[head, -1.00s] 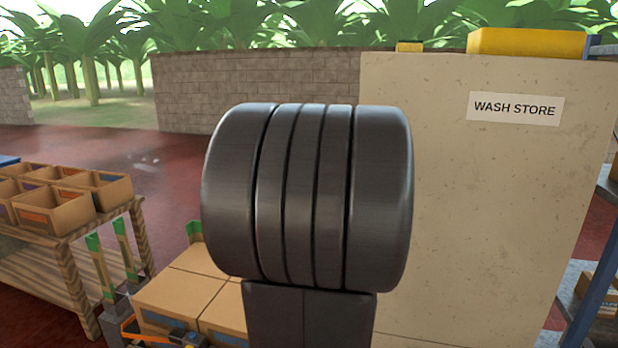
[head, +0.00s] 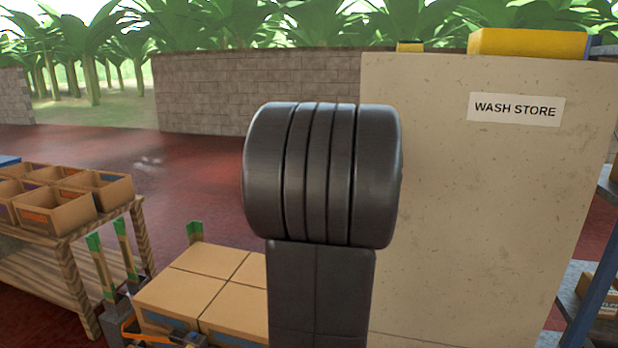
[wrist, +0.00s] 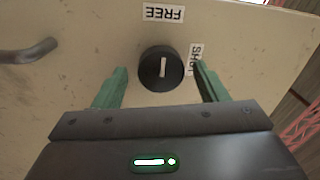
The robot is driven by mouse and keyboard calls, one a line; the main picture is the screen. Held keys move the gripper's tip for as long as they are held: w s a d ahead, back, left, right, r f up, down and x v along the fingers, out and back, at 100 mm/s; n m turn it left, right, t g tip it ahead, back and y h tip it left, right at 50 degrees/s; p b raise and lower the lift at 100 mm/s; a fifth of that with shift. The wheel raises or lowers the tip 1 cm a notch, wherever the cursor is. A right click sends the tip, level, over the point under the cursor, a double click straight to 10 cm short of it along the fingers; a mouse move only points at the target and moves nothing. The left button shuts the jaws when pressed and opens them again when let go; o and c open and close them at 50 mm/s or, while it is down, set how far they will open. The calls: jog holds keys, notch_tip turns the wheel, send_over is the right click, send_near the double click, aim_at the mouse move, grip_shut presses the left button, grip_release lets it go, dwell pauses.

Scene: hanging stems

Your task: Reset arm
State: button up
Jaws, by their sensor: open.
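My gripper (wrist: 160,92) is open in the wrist view. Its two green fingers stand apart and nothing is between their tips. Beyond them, a round black knob (wrist: 150,78) sits on a pale panel (wrist: 95,55), with its white mark pointing toward the FREE label (wrist: 163,12). A second label (wrist: 194,62), partly hidden by the right finger, stands to the knob's right. In the head view my dark arm link rises in the middle, and the gripper is not visible there.
A pale cabinet (head: 470,200) marked WASH STORE stands right of my arm. A grey handle (wrist: 30,50) is at the panel's left. A wooden table (head: 70,240) with open boxes (head: 60,215) is at left; closed cartons (head: 195,285) stand low in front. Red floor lies open behind.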

jog(key=r+v, duration=0.1)
jog(key=v, duration=1.2)
jog(key=w+d+m+p, duration=0.3)
jog(key=w+m+p, duration=1)
jog(key=m, duration=0.4)
jog(key=shift+d+m+g+h+p, duration=0.2)
jog(key=shift+m+g+h+p, duration=0.1)
jog(key=shift+g+p, duration=0.15)
dwell(0.4)
jog(key=shift+a+f, duration=0.1)
jog(key=shift+f, duration=0.2)
